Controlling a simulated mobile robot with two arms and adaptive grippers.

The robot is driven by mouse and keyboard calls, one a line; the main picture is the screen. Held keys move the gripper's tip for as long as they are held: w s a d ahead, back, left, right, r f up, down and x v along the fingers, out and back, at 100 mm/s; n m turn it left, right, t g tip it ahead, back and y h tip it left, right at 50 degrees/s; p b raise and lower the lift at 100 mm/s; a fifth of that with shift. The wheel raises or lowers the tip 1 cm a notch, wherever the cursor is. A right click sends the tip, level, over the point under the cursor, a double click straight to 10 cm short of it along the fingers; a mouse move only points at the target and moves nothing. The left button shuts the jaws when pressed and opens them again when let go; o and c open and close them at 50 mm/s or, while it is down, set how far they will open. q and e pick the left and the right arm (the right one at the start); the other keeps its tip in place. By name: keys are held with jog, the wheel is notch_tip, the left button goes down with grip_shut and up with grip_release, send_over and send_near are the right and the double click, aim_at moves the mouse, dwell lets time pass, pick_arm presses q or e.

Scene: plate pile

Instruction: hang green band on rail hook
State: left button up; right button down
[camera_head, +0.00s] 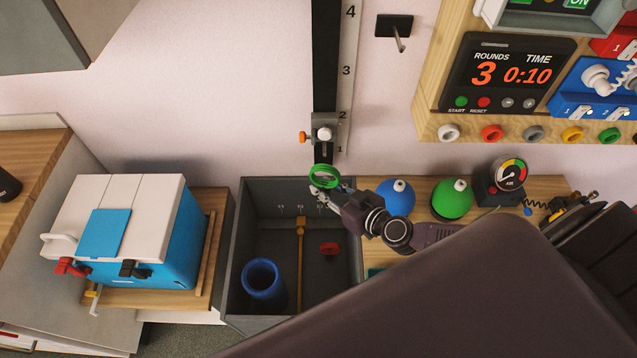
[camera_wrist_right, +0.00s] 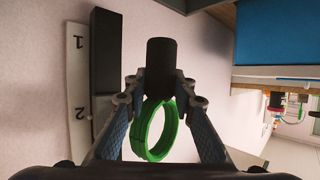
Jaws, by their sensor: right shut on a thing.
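The green band (camera_head: 312,178) is a ring held at the tip of my right gripper (camera_head: 327,195), just below the carriage (camera_head: 323,130) on the dark wall rail (camera_head: 326,60). In the right wrist view the band (camera_wrist_right: 172,132) hangs between the fingers of my right gripper (camera_wrist_right: 158,94), which are shut on its upper edge. A dark cylinder (camera_wrist_right: 161,65) shows beyond the fingertips; I cannot tell if it is a hook or if the band touches it. A separate wall hook (camera_head: 397,38) is right of the rail. My left gripper is not in view.
A grey bin (camera_head: 232,250) with a blue cup (camera_head: 263,280) lies below. Blue (camera_head: 397,198) and green (camera_head: 452,200) round objects and a gauge (camera_head: 511,177) stand right of my right gripper. A timer board (camera_head: 510,75) is above right. A white-blue box (camera_head: 125,230) is at left.

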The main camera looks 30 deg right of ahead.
jog(key=shift+d, duration=0.25)
jog(key=shift+w+d+b, duration=0.1)
jog(key=shift+w+b, duration=0.1)
jog(key=shift+b, duration=0.1)
jog(key=shift+w+d+f+b, duration=0.15)
jog(key=shift+w+b, duration=0.1)
jog(key=shift+w, duration=0.3)
jog(key=shift+w+d+f+b, duration=0.1)
jog(key=shift+w+b, duration=0.15)
jog(key=shift+w, duration=0.3)
jog(key=w+d+f+b, duration=0.1)
jog(key=w+d+b, duration=0.2)
jog(key=w, duration=0.2)
jog(key=shift+w+f+b, duration=0.35)
jog(key=shift+w+b, duration=0.05)
jog(key=shift+d, duration=0.1)
